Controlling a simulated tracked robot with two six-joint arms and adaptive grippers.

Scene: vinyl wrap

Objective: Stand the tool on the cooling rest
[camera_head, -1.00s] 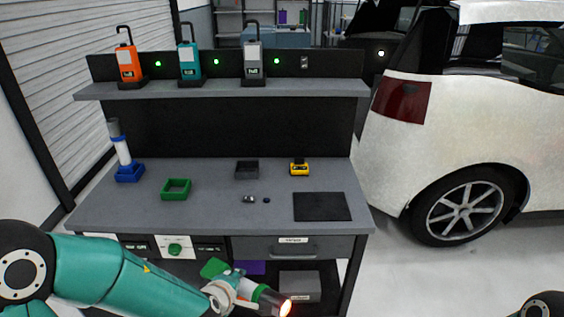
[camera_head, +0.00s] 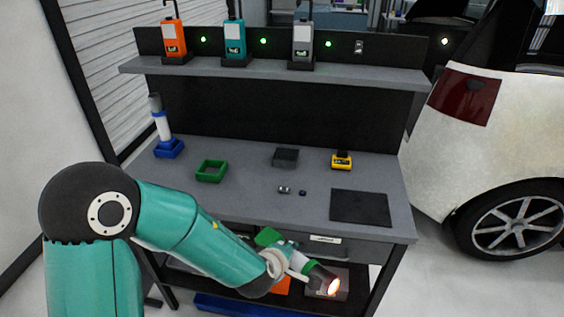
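A heat tool (camera_head: 318,273) with a green body part, a grey nozzle and a glowing orange tip shows at the lower middle, in front of the workbench. My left gripper (camera_head: 288,262) is around it and appears shut on it; the fingers are only partly visible. The tool is tilted, its glowing tip pointing down and right. An empty green square frame (camera_head: 211,171), likely the cooling rest, lies on the bench's left part. A similar white and grey tool (camera_head: 161,122) stands upright in a blue square holder (camera_head: 168,149). My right gripper is out of view.
The grey bench top (camera_head: 250,200) also holds a dark tray (camera_head: 286,157), a yellow item (camera_head: 342,161), small parts (camera_head: 285,190) and a black mat (camera_head: 360,207). A shelf (camera_head: 270,70) above carries several devices. A white car (camera_head: 510,140) stands at right.

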